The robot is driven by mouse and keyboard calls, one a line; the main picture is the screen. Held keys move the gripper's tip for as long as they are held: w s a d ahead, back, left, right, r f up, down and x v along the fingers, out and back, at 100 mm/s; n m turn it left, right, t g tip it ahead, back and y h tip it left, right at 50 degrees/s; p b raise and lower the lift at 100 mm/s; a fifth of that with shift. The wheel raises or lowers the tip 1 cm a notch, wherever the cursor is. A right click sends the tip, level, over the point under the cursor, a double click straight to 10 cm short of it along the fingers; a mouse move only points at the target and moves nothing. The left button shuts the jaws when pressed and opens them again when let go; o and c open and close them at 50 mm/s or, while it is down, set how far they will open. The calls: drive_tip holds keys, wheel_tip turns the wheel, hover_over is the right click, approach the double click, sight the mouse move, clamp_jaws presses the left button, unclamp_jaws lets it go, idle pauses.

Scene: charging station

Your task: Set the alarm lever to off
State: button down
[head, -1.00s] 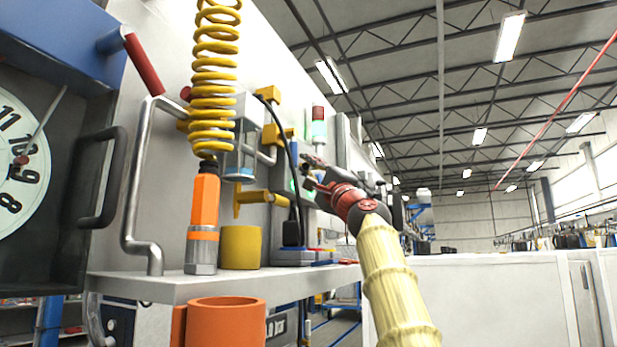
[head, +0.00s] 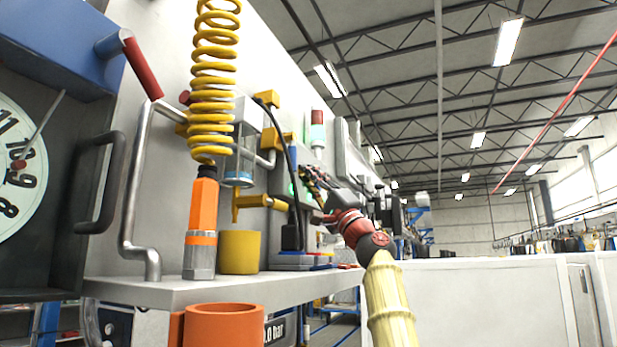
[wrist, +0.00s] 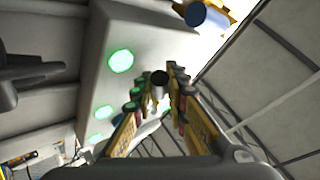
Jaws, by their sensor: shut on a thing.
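My gripper (head: 312,183) reaches up in front of the wall panel, beside a grey box with green lights. In the wrist view its two fingers (wrist: 158,92) are closed around a small dark round-ended piece (wrist: 160,77), which looks like the tip of the alarm lever. The rest of that lever is hidden by the fingers and the box. In the head view the fingers and what they hold are too small to tell apart. The grey box (wrist: 95,75) shows several round green lights close to the left finger.
A yellow coiled hose (head: 212,80) hangs above an orange tool (head: 202,225) on the shelf (head: 170,290). A yellow cup (head: 240,250) stands beside it. A red-topped signal light (head: 317,118) rises behind my gripper. Open space lies to the right above white cabinets (head: 480,305).

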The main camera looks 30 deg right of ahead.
drive_tip(key=shift+w+f, duration=0.2)
drive_tip(key=shift+f, duration=0.05)
drive_tip(key=c, duration=2.2)
unclamp_jaws()
drive_tip(key=o, duration=0.5)
drive_tip(key=shift+s+r, duration=0.15)
drive_tip(key=shift+s, duration=0.05)
drive_tip(key=shift+c, duration=0.2)
drive_tip(key=shift+m+h, duration=0.3)
